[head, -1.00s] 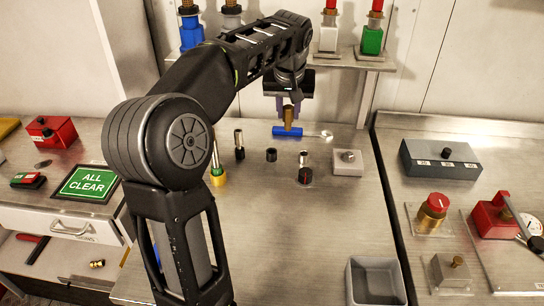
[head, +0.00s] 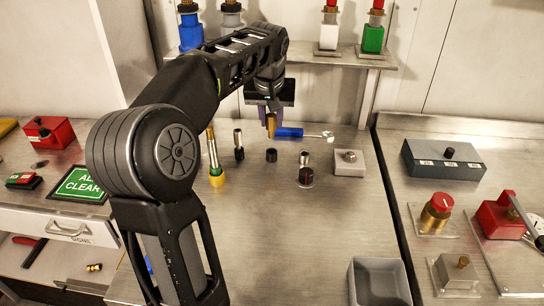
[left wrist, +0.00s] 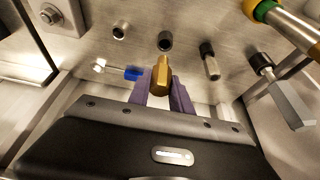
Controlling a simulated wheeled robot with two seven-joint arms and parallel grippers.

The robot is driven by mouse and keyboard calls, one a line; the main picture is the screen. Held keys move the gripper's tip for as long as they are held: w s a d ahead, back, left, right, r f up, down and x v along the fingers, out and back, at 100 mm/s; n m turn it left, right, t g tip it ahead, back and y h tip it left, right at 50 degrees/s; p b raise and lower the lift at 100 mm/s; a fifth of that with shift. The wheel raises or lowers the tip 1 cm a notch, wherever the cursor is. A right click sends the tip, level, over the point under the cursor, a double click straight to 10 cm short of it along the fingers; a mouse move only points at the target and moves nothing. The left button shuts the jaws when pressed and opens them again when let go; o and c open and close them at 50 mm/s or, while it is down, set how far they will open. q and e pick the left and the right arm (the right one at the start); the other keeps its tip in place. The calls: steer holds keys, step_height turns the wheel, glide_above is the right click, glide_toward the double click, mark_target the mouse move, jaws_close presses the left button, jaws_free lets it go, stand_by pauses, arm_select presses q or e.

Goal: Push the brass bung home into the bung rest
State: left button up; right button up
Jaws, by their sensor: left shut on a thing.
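My left gripper (head: 267,117) is shut on the brass bung (head: 271,126), with its purple fingers on either side of it. In the left wrist view the brass bung (left wrist: 160,76) sticks out beyond the fingertips. A short dark open-topped ring (head: 271,155) stands on the steel bench, in front of the bung in the head view; it looks like the bung rest. In the left wrist view this ring (left wrist: 165,41) appears empty, with a gap between it and the bung. I cannot tell the bung's exact height. My right gripper is in neither view.
A blue-handled tool (head: 290,132) lies behind the bung. A dark post with a silver top (head: 238,150) stands left of the ring, and a silver-topped dark piece (head: 305,172) right of it.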

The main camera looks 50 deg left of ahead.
mark_target(271, 129)
arm_select(q)
jaws_close()
steer(key=shift+f, duration=0.1)
steer(key=shift+f+b, duration=1.25)
steer(key=shift+f, duration=0.35)
